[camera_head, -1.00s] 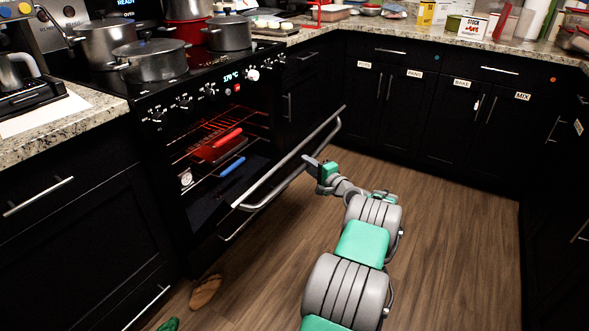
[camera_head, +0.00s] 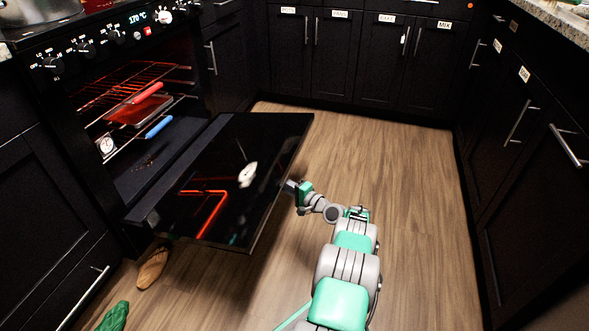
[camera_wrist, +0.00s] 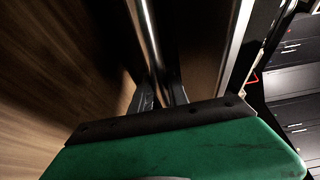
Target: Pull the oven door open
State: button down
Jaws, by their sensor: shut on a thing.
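The black oven door (camera_head: 225,178) is swung far down in the head view, nearly flat, with its glossy inner face up. The oven cavity (camera_head: 150,170) above its hinge side is exposed. My gripper (camera_head: 289,187) is at the door's outer edge in the head view. In the wrist view the metal handle bar (camera_wrist: 148,40) runs between the fingers of my gripper (camera_wrist: 160,97), which are shut on it. The handle is hidden under the door edge in the head view.
Inside the oven are racks, a red dish (camera_head: 138,110), a blue-handled item (camera_head: 158,127) and a round dial (camera_head: 106,146). A brown object (camera_head: 152,268) and a green one (camera_head: 114,318) lie on the floor near the door. Wooden floor (camera_head: 400,190) is clear to the right.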

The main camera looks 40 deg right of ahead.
jog(key=shift+w+a+f+y, duration=0.2)
jog(key=shift+a+f, duration=0.2)
jog(key=shift+f, duration=0.35)
jog(key=shift+w+a+f+y, duration=0.2)
jog(key=shift+a+f, duration=0.15)
jog(key=shift+f, duration=0.4)
jog(key=shift+s, duration=0.1)
jog(key=c, duration=1.4)
grip_release()
jog(key=shift+o, duration=0.5)
jog(key=shift+s+d, duration=0.2)
jog(key=shift+d, duration=0.15)
jog(key=shift+s, duration=0.1)
jog(key=p+v, duration=0.2)
jog(key=v, duration=0.5)
jog(key=shift+s, duration=0.35)
